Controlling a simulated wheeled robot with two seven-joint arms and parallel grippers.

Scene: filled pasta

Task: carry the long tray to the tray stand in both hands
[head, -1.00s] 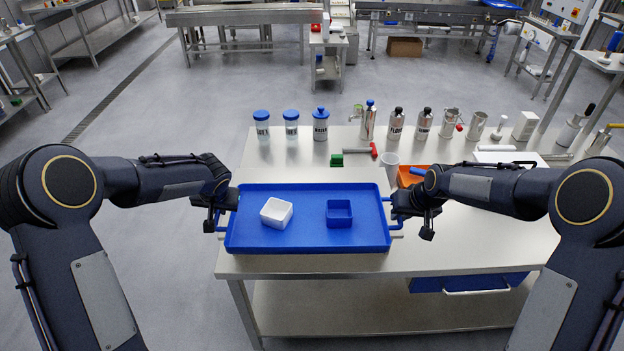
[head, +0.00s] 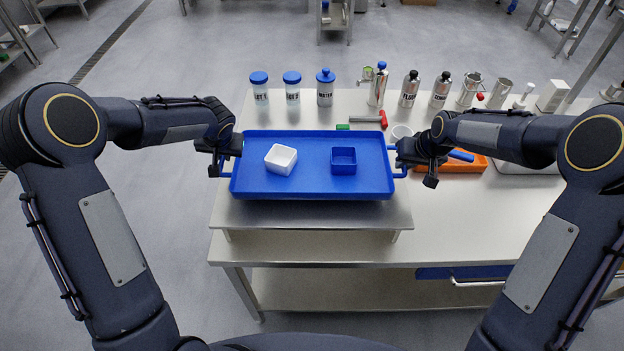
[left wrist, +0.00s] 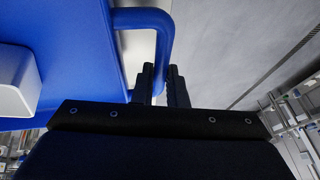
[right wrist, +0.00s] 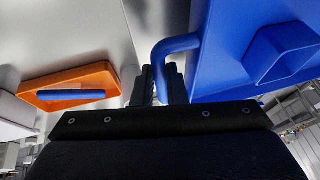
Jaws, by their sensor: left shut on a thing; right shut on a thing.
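The long blue tray (head: 310,190) is level, in the middle of the head view. A white square container (head: 281,159) and a blue square container (head: 343,160) sit in it. My left gripper (head: 226,160) is shut on the tray's left handle, which shows between the fingers in the left wrist view (left wrist: 160,80). My right gripper (head: 398,160) is shut on the right handle, also in the right wrist view (right wrist: 163,85). The tray stand (head: 310,214), a low metal platform on the table, lies beneath the tray, its front strip bare. I cannot tell whether the tray touches it.
Several bottles and jars, including a blue-lidded one (head: 325,88), stand in a row behind the tray. A red-handled tool (head: 383,119) and a white cup (head: 401,132) are close behind it. An orange tray (head: 468,164) lies right. The table's front right (head: 470,225) is clear.

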